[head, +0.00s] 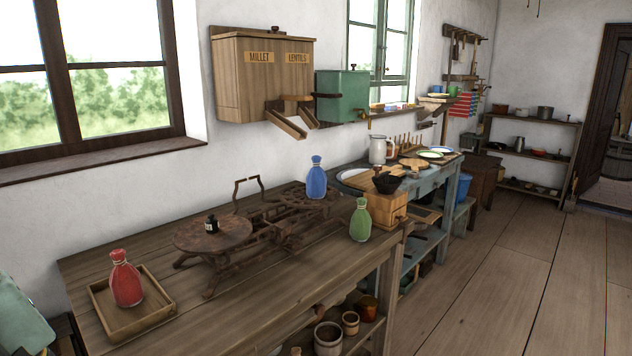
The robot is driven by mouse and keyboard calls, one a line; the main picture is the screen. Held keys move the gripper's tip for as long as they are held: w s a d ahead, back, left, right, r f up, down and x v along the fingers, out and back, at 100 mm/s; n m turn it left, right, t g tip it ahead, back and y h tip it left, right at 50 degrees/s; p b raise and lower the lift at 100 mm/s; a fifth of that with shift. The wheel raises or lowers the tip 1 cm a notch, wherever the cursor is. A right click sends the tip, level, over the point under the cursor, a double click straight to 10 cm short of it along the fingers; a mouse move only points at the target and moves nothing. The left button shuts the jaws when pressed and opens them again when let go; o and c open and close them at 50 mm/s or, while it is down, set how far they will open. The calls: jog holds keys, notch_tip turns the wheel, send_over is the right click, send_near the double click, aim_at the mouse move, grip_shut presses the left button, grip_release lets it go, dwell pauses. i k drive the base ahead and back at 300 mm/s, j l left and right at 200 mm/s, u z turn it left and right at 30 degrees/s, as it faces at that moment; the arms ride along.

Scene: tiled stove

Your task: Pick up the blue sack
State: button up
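The blue sack (317,180) is a small tied bag with a narrow neck, standing upright. It appears to rest on the dark, rusty rear right part of the old balance scale (252,232), on the wooden table (225,318). Its whole front is visible. A green sack (360,222) stands to its right, nearer the table's right edge. A red sack (126,280) stands in a shallow wooden tray (150,320) at the table's left. My gripper is not in view.
A wooden grinder (385,208) is right of the green sack. A wall bin (262,80) with chutes hangs above. The floor (500,270) at right is clear.

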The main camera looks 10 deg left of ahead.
aim_at(316, 179)
jog(key=u, duration=0.35)
jog(key=i+l+u, duration=0.1)
jog(key=u, duration=0.25)
jog(key=l+u, duration=0.15)
jog(key=u, duration=0.2)
jog(key=i+l+u, duration=0.15)
jog(key=l+u, duration=0.15)
jog(key=l, duration=0.25)
jog(key=l+u, duration=0.35)
jog(key=l, duration=1)
jog(key=i+l+u, duration=0.1)
jog(key=l, duration=0.7)
jog(key=i, duration=0.05)
